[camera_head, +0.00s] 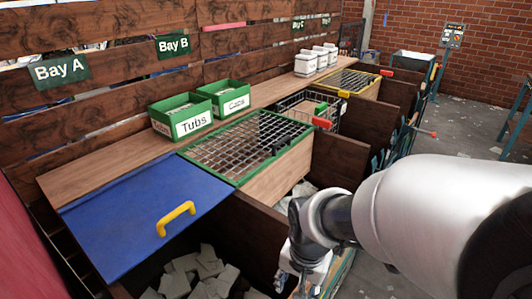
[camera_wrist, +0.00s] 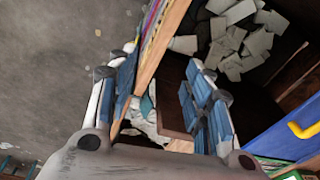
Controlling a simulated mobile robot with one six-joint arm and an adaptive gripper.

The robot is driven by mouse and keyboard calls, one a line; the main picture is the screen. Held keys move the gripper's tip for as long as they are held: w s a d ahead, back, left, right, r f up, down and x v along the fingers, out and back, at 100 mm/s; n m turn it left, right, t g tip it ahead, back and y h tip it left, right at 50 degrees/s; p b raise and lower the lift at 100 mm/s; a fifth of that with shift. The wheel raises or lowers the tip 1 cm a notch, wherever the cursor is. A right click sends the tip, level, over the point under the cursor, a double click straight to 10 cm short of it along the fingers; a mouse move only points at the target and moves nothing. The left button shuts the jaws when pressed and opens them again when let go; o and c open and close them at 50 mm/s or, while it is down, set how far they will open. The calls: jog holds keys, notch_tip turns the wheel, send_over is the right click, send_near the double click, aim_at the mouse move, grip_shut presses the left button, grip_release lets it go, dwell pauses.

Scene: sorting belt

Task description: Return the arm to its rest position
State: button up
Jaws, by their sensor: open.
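My gripper (camera_wrist: 157,100) is open in the wrist view, its two blue-padded fingers apart with nothing held between them. It hangs over the front wooden edge of the bays, with a bin of pale scraps below and beyond it. In the head view my gripper (camera_head: 297,280) is low in the picture, right of centre, in front of the bins. My silver arm reaches in from the right and hides part of the floor and the bay fronts.
A blue lid (camera_head: 140,215) with a yellow handle (camera_head: 176,218) lies left. A green-framed grid (camera_head: 247,147) covers the middle bay. Green boxes marked Tubs (camera_head: 192,122) and Caps (camera_head: 236,103) stand on the wooden ledge.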

jog(key=s+d+r+n+t, duration=0.3)
jog(key=s+d+r+n, duration=0.2)
jog(key=s+r, duration=0.7)
jog(key=shift+d+r, duration=0.45)
jog(key=shift+d, duration=0.6)
jog(key=shift+c, duration=0.3)
